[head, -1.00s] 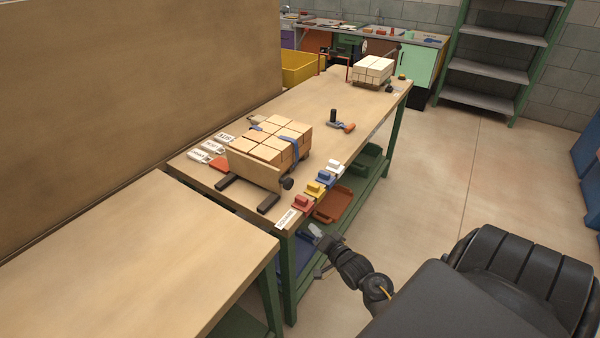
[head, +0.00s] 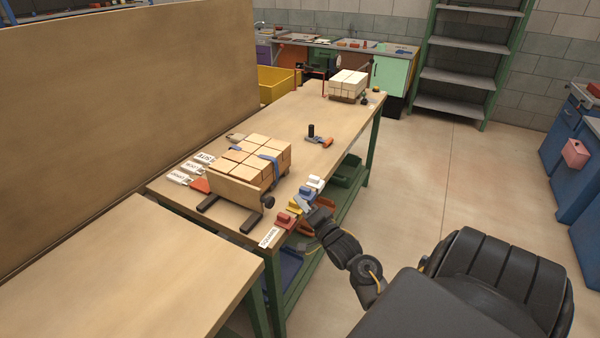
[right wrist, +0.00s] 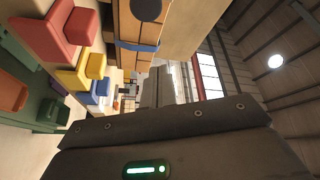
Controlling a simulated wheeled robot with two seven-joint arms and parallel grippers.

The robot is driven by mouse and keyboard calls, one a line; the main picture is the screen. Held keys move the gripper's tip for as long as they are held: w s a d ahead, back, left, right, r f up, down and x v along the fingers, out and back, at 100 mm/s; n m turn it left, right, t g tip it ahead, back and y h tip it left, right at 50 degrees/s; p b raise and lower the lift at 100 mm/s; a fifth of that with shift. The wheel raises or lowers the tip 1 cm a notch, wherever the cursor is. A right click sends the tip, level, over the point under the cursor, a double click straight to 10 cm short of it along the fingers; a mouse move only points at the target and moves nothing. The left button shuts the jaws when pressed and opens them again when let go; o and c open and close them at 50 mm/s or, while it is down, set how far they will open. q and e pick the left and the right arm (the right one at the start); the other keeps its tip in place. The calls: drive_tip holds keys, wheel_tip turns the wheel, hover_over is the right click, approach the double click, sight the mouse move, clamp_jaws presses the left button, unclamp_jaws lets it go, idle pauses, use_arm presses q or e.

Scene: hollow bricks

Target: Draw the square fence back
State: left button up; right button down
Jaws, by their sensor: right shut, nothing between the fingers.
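The square fence (head: 232,190) is an upright wooden board on two black feet, at the near end of the workbench. A black knob (head: 267,202) sits at its right end. Wooden bricks (head: 258,149) with a blue strap stand right behind the board. My left gripper is out of view.
Red (head: 285,219), yellow, blue and white (head: 315,183) blocks line the bench's right edge. A SQUARE label (head: 269,237) lies at the near corner. An orange-handled tool (head: 320,140) lies beyond the bricks. A second brick stack (head: 347,84) stands at the far end.

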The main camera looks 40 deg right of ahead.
drive_tip(key=w+p, duration=0.1)
drive_tip(key=w, duration=0.1)
drive_tip(key=w+a+p, duration=0.1)
drive_tip(key=w, duration=0.1)
drive_tip(key=w+a, duration=0.1)
drive_tip(key=w, duration=0.1)
drive_tip(key=shift+w+f+p, duration=0.15)
drive_tip(key=shift+w+p, duration=0.15)
drive_tip(key=shift+p, duration=0.1)
drive_tip(key=shift+s+a+f, duration=0.1)
drive_tip(key=shift+a+f, duration=0.1)
drive_tip(key=shift+a, duration=0.1)
drive_tip(key=shift+f, duration=0.1)
drive_tip(key=a, duration=0.1)
drive_tip(key=s+a+p, duration=0.1)
drive_tip(key=a, duration=0.1)
drive_tip(key=a+p, duration=0.1)
drive_tip(key=a, duration=0.1)
drive_tip(key=shift+s, duration=0.25)
drive_tip(key=shift+a, duration=0.1)
